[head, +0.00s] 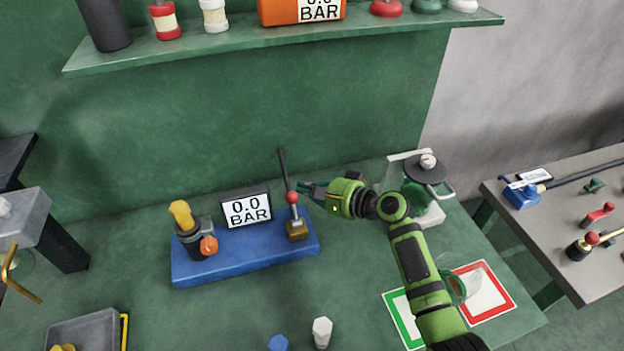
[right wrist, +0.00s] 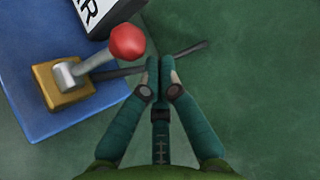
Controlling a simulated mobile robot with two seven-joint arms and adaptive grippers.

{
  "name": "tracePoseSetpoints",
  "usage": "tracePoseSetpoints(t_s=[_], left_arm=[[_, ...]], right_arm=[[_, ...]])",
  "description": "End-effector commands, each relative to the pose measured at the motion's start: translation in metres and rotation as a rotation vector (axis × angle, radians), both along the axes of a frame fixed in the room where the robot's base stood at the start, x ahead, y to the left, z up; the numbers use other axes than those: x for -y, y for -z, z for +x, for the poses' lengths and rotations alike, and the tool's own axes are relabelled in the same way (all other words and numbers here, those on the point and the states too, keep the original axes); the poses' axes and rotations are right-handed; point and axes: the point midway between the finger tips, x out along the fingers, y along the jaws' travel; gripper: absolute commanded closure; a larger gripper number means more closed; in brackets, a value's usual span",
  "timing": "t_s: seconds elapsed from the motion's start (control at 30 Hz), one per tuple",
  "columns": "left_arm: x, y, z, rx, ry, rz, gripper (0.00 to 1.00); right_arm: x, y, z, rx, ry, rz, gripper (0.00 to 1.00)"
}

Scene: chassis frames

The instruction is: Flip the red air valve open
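The red air valve is a silver lever with a red ball knob (head: 292,197) on a brass block (head: 297,229), at the right end of a blue base (head: 190,271). In the right wrist view the red knob (right wrist: 127,42) stands up and left of my fingertips, and the lever leans from the brass block (right wrist: 62,84) towards it. My right gripper (head: 304,189) is just right of the knob, apart from it. In the right wrist view its fingers (right wrist: 160,72) are together with nothing visible between them. My left gripper is out of view.
A gauge reading 0.0 BAR (head: 247,209) and a black fitting with a yellow top and orange knob (head: 208,246) share the base. A thin dark rod (head: 283,168) runs behind the knob. A shelf (head: 240,40) hangs above.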

Motion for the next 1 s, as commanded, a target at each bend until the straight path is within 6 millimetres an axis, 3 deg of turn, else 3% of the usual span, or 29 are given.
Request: tracePoseSetpoints(t_s=[0.47,1.0], left_arm=[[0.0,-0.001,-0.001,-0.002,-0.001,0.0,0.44],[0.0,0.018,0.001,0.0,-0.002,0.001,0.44]], right_arm=[[-0.002,0.0,-0.003,0.003,0.0,0.0,1.0],[-0.001,-0.003,-0.005,0.089,0.0,0.018,1.0]])
